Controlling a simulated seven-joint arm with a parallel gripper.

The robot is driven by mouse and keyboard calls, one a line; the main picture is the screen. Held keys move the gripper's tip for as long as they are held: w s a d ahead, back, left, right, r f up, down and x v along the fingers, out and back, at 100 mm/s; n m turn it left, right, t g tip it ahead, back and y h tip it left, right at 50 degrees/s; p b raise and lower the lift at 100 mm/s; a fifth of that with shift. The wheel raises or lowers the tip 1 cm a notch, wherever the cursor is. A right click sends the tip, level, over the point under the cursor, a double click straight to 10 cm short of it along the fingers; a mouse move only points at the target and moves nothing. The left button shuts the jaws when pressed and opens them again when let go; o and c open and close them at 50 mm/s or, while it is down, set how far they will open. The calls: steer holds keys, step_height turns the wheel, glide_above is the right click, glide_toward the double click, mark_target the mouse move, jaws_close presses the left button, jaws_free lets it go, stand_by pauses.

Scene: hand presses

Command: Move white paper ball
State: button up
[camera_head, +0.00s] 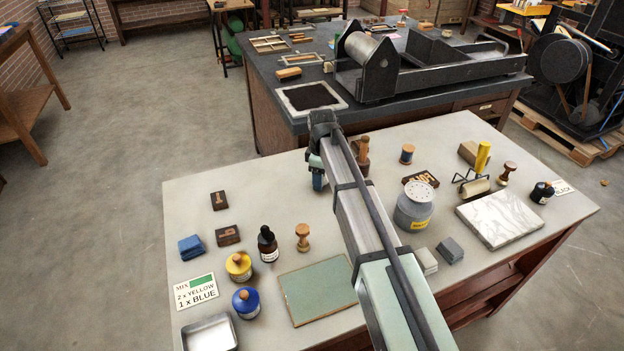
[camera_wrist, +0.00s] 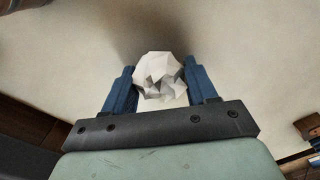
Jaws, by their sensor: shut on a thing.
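The white paper ball (camera_wrist: 160,77) is a crumpled, many-sided ball in the wrist view. It sits between the two blue fingers of my gripper (camera_wrist: 161,85), which is shut on it. A dark shadow lies on the pale surface behind the ball; I cannot tell the exact gap between them. The ball is hidden there behind my arm.
A dark press bench (camera_head: 270,95) stands behind. The table's back left is clear.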

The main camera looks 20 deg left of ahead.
steer(key=shift+w+d, duration=1.2)
steer(key=shift+d, duration=0.05)
steer(key=o, duration=1.1)
steer(key=shift+r, duration=0.1)
step_height(320, 180, up, 14)
steer(key=shift+w, duration=0.15)
